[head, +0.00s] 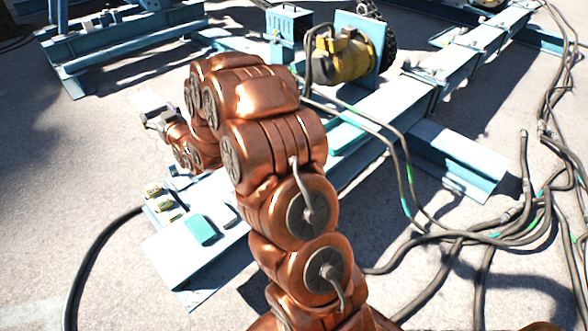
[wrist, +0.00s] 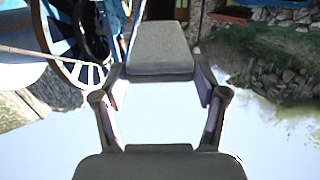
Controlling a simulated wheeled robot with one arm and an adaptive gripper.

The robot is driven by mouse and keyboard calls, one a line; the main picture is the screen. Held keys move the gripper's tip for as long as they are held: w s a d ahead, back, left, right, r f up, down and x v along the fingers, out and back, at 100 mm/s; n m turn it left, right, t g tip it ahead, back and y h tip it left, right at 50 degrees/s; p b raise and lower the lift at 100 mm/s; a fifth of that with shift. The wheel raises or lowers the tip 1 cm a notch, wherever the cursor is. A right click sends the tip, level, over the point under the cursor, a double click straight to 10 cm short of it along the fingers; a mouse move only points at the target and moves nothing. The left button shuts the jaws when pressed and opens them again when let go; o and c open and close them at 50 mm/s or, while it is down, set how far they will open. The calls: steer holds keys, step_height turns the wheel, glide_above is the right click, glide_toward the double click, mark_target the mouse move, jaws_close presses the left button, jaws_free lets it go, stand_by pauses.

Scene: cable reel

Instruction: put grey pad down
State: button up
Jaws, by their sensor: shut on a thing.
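My gripper (head: 153,118) is at the end of my copper arm, out to the left and raised above the ground, beyond the near end of the pale blue beam. It is shut on the grey pad (head: 148,102), which shows as a small pale shape at the jaws; its outline is hard to make out. In the wrist view the gripper (wrist: 160,82) frames a bright area, and I cannot make out the pad's edges there.
The beam's near end (head: 182,262) bears a teal pad (head: 201,230), a dark grey flat piece (head: 229,214) and small yellow-topped blocks (head: 155,190). A yellow motor (head: 343,56) and blue box (head: 289,24) stand behind. Black cables (head: 450,236) lie at right; another (head: 85,262) curves at left.

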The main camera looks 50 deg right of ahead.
steer(key=s+d+f+h+b, duration=0.1)
steer(key=s+d+f+b, duration=0.3)
steer(key=f, duration=0.5)
steer(key=s+d+f+m+b, duration=0.1)
steer(key=s+d+f, duration=0.2)
steer(key=d+f, duration=0.45)
steer(key=s+d+f+h+b, duration=0.1)
steer(key=s+d+f+b, duration=0.25)
steer(key=f, duration=0.65)
steer(key=s+d+f+m+g+h+b, duration=0.15)
steer(key=s+d+f+b, duration=0.25)
steer(key=s+f, duration=0.4)
steer(key=s+d+f+m+h+b, duration=0.2)
steer(key=s+d+f+h+b, duration=0.15)
steer(key=s+f, duration=0.45)
steer(key=shift+y, duration=0.3)
steer(key=w+d+b, duration=0.3)
steer(key=b, duration=0.1)
steer(key=w+d+b, duration=0.4)
steer(key=b, duration=0.1)
steer(key=w+d+f+b, duration=0.1)
steer(key=w+d+b, duration=0.3)
steer(key=shift+w+d, duration=0.1)
steer(key=shift+f+b, duration=0.9)
steer(key=shift+f, duration=0.8)
